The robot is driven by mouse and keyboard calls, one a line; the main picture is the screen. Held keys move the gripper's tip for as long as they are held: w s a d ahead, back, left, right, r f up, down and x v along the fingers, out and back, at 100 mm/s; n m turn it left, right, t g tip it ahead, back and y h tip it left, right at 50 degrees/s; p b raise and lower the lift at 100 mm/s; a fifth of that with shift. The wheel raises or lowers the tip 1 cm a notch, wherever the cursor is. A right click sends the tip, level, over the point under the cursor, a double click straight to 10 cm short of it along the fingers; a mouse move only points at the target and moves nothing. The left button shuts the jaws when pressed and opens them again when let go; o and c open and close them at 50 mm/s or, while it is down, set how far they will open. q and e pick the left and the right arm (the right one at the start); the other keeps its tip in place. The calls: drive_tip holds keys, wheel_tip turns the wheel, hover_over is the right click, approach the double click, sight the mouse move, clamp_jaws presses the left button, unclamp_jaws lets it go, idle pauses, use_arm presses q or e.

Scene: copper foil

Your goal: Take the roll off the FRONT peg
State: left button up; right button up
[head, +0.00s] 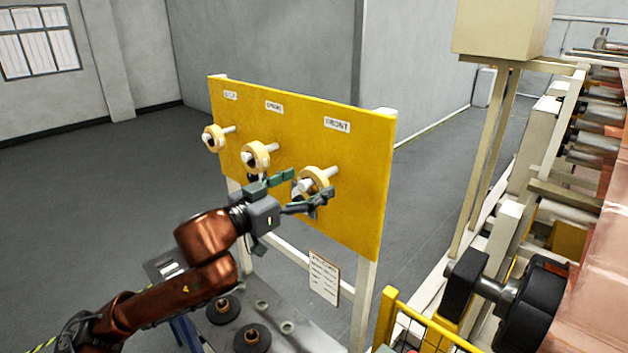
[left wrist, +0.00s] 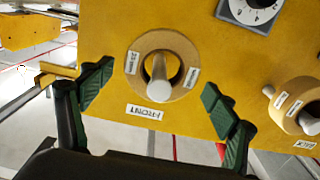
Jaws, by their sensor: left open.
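The yellow board (head: 355,190) carries a row of pegs, each with a tan roll on it. The FRONT roll (head: 316,172) hangs around the FRONT peg (head: 330,172), below the FRONT label (head: 337,125). My left gripper (head: 304,189) is open in front of this roll, its fingers pointing at the board. In the left wrist view the FRONT roll (left wrist: 186,52) sits on its peg (left wrist: 159,88), between and beyond the spread fingers (left wrist: 158,97). The gripper appears empty and apart from the roll. My right gripper is not in view.
The middle roll (head: 251,156) and the far-left roll (head: 209,138) hang on neighbouring pegs. A dial (left wrist: 256,10) is fixed to the board. A paper sheet (head: 323,278) hangs below it. A yellow rail (head: 420,325) and machinery with copper foil stand at the right.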

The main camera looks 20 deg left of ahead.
use_arm(q)
drive_tip(key=shift+w+d, duration=0.2)
drive_tip(key=shift+w, duration=0.15)
drive_tip(key=shift+s, duration=0.1)
drive_tip(key=shift+a, duration=0.1)
drive_tip(key=shift+c, duration=0.2)
drive_tip(key=c, duration=1.2)
drive_tip(key=shift+r, duration=0.15)
drive_tip(key=shift+c, duration=0.2)
